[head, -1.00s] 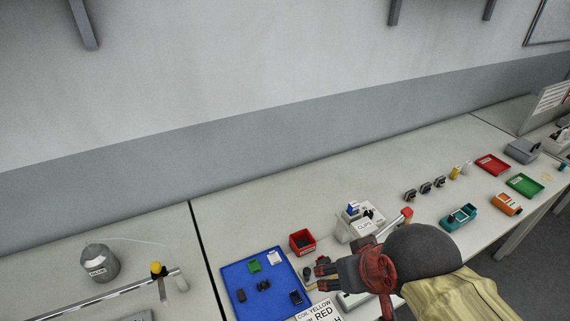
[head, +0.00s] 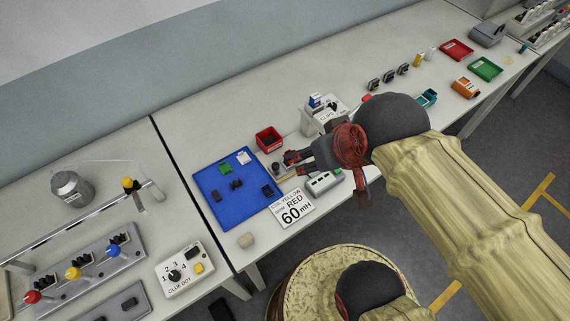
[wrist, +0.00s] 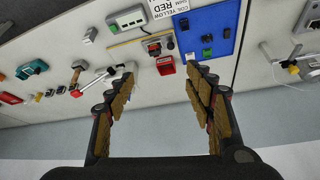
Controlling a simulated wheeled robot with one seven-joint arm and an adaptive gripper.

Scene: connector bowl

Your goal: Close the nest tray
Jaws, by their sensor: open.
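My gripper (head: 290,165) is above the bench just right of the blue mat, fingers apart and empty. It also shows in the wrist view (wrist: 158,78), with the red bin's area seen between the fingers. A small fixture with a dark round part (wrist: 152,45) lies on a pale strip beyond the fingertips, and its dark part shows beside the fingers in the head view (head: 277,169). It may be the nest tray, but I cannot tell for sure, nor whether it is open. The fingers partly hide this area in the head view.
A red bin (head: 268,138) and the white clips box (head: 325,117) stand behind the gripper. A grey device with a green button (head: 324,183) and the 60 mH sign (head: 292,208) are in front. The blue mat (head: 226,205) holds small parts.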

